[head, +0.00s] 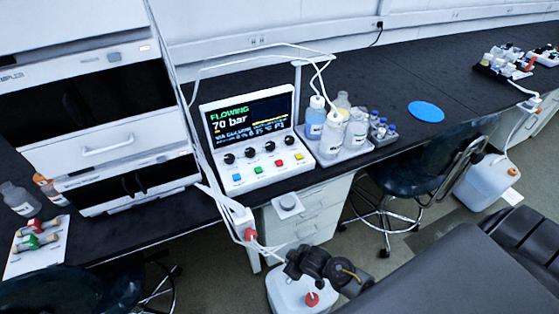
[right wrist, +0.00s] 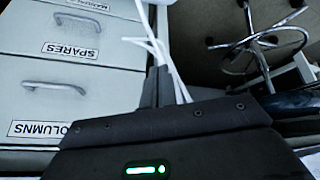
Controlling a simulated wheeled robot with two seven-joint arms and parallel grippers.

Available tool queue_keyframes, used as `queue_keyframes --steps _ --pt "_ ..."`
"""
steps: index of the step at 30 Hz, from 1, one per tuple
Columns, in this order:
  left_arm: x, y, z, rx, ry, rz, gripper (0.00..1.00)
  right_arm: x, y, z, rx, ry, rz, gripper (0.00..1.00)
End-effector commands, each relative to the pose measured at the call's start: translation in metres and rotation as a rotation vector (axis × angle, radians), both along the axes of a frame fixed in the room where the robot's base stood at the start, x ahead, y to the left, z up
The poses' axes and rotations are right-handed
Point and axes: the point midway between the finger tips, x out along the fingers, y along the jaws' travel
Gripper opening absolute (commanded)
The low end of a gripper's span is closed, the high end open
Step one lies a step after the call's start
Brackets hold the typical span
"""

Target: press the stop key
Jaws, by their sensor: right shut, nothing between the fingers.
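A white control unit (head: 251,139) stands on the dark bench in the head view. Its screen (head: 247,118) reads "FLOWING" and "70 bar". Below a row of black knobs are coloured keys: a blue key (head: 236,177), a green key (head: 258,170), a red key (head: 279,163) and a yellow key (head: 299,156). Their labels are too small to read, so I cannot tell by text which is the stop key. My right gripper (head: 292,265) is low in front of the bench, below the unit and apart from it. In the right wrist view its fingers (right wrist: 157,87) are shut and empty. My left gripper is not in view.
A grey tray of bottles (head: 352,150) stands right of the unit, with white tubing above. The instrument stack (head: 85,100) is at left. A white container (head: 290,295) sits on the floor by my right gripper. Drawers (right wrist: 75,100) face the wrist camera; a stool (head: 425,160) stands right.

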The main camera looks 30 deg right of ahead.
Motion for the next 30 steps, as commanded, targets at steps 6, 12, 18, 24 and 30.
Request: queue_keyframes --steps 6,12,18,24,30 --pt "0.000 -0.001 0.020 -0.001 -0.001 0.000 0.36 0.059 0.024 0.118 -0.017 -0.169 0.144 0.00" --pt "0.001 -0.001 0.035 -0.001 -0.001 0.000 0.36 0.098 0.048 0.224 -0.061 -0.346 0.322 0.00" --pt "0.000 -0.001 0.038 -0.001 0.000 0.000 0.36 0.163 0.047 0.283 -0.150 -0.503 0.625 0.00" --pt "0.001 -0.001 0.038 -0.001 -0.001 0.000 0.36 0.221 -0.016 0.305 -0.201 -0.487 0.804 0.00" --pt "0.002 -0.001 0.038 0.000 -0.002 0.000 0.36 0.245 -0.075 0.330 -0.209 -0.435 0.847 0.00"
